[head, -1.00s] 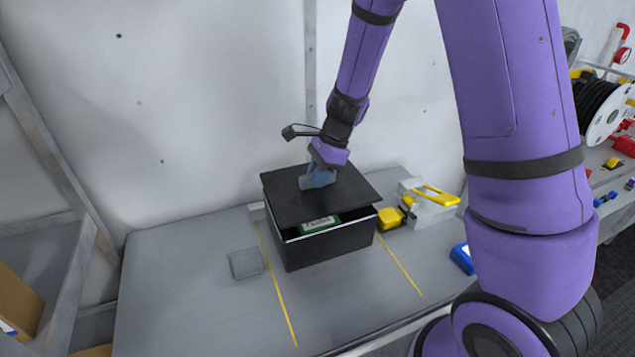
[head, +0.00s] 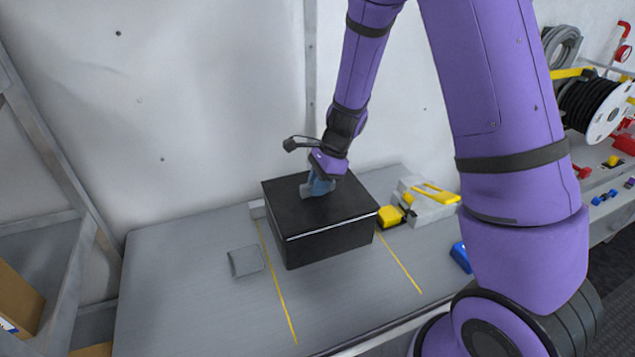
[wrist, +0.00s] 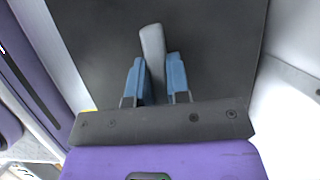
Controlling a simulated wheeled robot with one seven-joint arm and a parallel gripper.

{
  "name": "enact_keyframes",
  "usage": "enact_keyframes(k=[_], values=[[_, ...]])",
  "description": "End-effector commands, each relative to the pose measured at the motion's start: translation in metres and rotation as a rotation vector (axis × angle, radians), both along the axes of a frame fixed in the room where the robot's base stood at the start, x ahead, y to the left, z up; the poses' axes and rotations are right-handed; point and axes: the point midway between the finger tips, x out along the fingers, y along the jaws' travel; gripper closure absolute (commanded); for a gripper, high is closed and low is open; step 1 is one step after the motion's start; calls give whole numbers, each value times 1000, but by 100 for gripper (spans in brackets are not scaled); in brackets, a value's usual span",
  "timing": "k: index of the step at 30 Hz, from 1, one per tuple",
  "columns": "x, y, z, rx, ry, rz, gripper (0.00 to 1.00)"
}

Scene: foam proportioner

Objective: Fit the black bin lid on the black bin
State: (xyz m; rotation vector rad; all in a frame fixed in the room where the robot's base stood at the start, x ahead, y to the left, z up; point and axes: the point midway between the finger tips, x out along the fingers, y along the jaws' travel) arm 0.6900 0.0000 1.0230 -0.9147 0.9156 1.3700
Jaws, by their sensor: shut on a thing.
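The black bin (head: 330,241) stands on the grey bench between two yellow lines. The black bin lid (head: 292,212) lies flat over the bin's top, its edges lined up with the walls, and no gap shows along the front. My gripper (head: 318,188) is above the lid's middle. In the wrist view, my gripper's blue fingers (wrist: 156,80) are shut on the lid's grey handle (wrist: 152,45), and the black lid (wrist: 215,45) fills most of the picture. The bin's inside and its back edge are hidden.
A yellow object (head: 391,216) and a white and yellow box (head: 430,200) stand close to the bin's right. A small grey square (head: 246,261) lies to its left. A blue object (head: 461,257) lies at the right. The bench's front left is clear.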

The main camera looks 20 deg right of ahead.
Motion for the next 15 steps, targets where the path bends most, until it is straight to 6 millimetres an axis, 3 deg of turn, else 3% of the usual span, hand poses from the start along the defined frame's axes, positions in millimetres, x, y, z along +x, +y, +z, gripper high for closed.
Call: enact_keyframes(k=[1, 2, 4, 15], values=[[0, 0, 0, 0, 0, 0, 100], [0, 0, 0, 0, 0, 0, 76], [0, 0, 0, 0, 0, 0, 60], [0, 1, 4, 0, -2, 1, 58]])
